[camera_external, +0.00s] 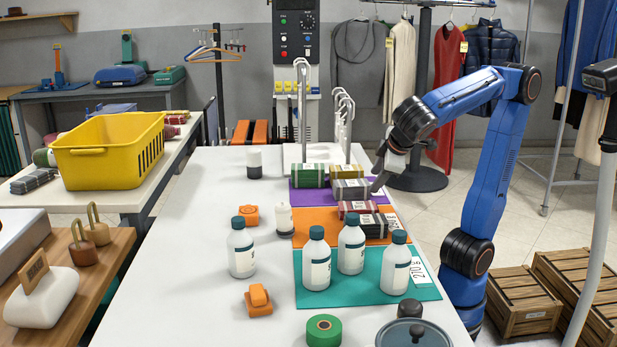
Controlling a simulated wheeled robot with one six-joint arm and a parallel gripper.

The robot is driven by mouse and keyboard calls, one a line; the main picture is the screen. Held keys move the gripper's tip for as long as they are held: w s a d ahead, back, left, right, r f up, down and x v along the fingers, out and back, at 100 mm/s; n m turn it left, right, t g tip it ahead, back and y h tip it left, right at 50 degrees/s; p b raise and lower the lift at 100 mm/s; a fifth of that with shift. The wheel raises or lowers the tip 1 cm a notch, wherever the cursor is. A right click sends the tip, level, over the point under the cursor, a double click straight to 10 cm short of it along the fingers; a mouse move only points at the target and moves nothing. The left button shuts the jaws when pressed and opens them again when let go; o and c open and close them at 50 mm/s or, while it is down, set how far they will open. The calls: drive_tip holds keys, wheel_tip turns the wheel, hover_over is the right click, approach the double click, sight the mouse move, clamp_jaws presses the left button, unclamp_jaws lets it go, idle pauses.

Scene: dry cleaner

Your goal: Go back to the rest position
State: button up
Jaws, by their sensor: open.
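My blue arm stands at the right edge of the white table (190,260) and bends over toward its far half. My gripper (376,180) is open and points down, beside the grey folded bundle (350,190) on the purple mat (300,196). Nothing shows between its fingers. I cannot tell whether a finger touches the bundle. A green folded bundle (309,175) lies left of the grey one. A red bundle (357,208) and a dark bundle (373,226) lie on the orange mat (315,229) below the gripper.
Several white bottles with teal caps (317,262) stand on and beside the teal mat (355,292). An orange item (258,299), a green tape roll (323,330) and a pan lid (413,335) lie near the front.

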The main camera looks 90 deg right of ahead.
drive_tip(key=s+d+f+n+g+y, duration=0.15)
drive_tip(key=s+f+y, duration=0.35)
drive_tip(key=s, duration=0.5)
wheel_tip(320, 180, down, 9)
drive_tip(key=s+d+t+y, duration=0.1)
drive_tip(key=t+y, duration=0.1)
drive_tip(key=t, duration=0.2)
drive_tip(key=shift+s+d, duration=0.4)
